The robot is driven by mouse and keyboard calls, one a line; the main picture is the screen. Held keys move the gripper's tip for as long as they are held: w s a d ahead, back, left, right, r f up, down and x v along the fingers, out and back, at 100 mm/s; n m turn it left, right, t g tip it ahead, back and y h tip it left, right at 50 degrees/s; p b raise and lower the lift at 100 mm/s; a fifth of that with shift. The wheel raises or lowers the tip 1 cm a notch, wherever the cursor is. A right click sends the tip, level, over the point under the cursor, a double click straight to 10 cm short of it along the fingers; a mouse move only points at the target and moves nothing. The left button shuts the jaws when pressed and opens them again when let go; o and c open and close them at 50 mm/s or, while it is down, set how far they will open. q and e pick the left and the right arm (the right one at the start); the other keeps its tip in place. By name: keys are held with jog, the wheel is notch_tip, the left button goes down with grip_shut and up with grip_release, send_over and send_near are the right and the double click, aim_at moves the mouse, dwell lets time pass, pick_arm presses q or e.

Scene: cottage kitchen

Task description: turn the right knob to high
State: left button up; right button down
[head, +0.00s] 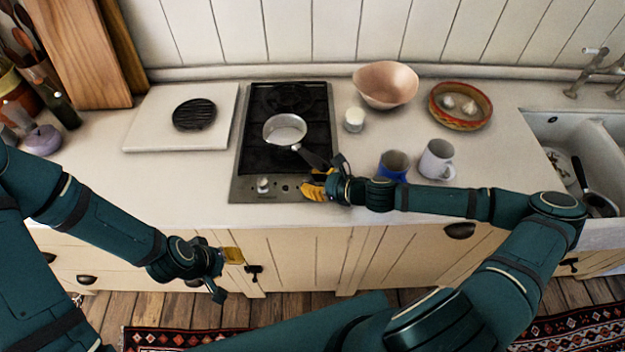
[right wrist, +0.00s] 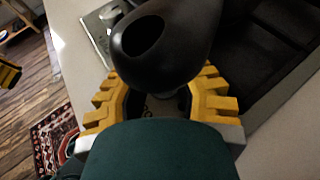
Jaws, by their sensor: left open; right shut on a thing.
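The cooktop (head: 242,165) is a dark hob with a steel front strip. Its left knob (head: 263,184) is in plain view at the front. My right gripper (head: 314,190) is at the right end of that strip, shut around the right knob, which it hides in the head view. In the right wrist view its yellow fingers (right wrist: 160,103) close in beneath the dark pan handle (right wrist: 152,40), which hides most of what they hold. The knob's setting cannot be read. My left gripper (head: 228,274) is open and empty, in front of the cabinet doors.
A saucepan (head: 285,129) sits on the cooktop, its handle pointing at my right gripper. A white jar (head: 354,119), blue mug (head: 393,165) and pale mug (head: 436,160) stand to the right. The counter left of the cooktop has clear room.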

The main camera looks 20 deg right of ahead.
jog(key=shift+w+n+g+y, duration=0.15)
jog(key=shift+n+g+y, duration=0.75)
jog(key=shift+n+g, duration=0.15)
jog(key=c, duration=0.6)
grip_release()
jog(key=shift+d+r, duration=0.15)
jog(key=shift+d, duration=0.3)
jog(key=shift+s+v, duration=0.15)
jog(key=shift+v, duration=1.65)
jog(key=shift+s+v, duration=0.15)
jog(key=shift+v, duration=1.65)
jog(key=shift+a, duration=0.25)
